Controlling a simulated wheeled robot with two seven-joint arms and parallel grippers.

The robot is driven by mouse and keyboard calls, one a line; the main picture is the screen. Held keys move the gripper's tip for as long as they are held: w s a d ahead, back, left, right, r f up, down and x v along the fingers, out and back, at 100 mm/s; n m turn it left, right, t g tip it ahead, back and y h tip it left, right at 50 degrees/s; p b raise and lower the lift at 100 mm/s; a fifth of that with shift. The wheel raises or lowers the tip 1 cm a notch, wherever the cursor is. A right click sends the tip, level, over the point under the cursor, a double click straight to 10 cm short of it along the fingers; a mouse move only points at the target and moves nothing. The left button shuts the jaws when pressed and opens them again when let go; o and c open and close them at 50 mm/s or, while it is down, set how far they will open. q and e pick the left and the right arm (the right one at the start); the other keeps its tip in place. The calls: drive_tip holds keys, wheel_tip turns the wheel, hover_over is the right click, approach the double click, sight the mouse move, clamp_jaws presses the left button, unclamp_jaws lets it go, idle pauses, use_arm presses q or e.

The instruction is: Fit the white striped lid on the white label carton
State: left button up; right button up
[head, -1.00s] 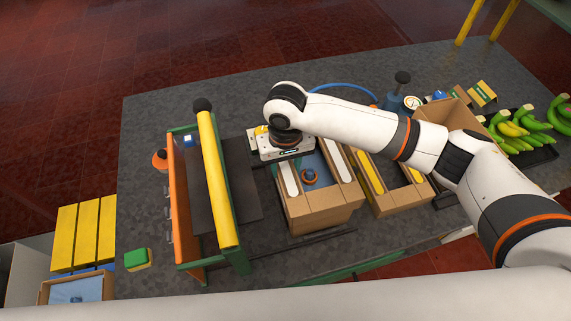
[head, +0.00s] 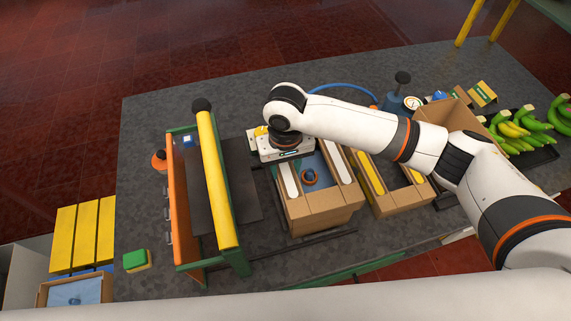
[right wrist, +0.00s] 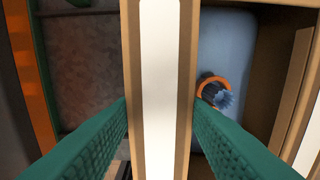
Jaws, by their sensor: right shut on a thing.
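The white label carton (head: 320,212) stands open on the bench, in the middle of the head view. A blue lining and an orange-ringed blue part (head: 309,177) show inside it. My right gripper (right wrist: 159,108) has its green fingers on both sides of a brown, white striped piece, which looks like the white striped lid (right wrist: 159,60). This piece runs along the carton's left side (head: 290,181); I cannot tell whether it is seated or apart from the carton. My left gripper is not in view.
A yellow-striped carton (head: 402,202) stands close on the right. A rack with a yellow bar (head: 218,180) and an orange side stands on the left. Green bananas (head: 540,128) lie at the far right. The bench's front left is mostly clear apart from a green block (head: 136,260).

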drive_tip(key=shift+f, duration=0.55)
idle(0.6)
drive_tip(key=o, duration=1.3)
drive_tip(key=shift+r, duration=0.15)
drive_tip(key=shift+r+p, duration=1.4)
drive_tip(key=shift+p, duration=1)
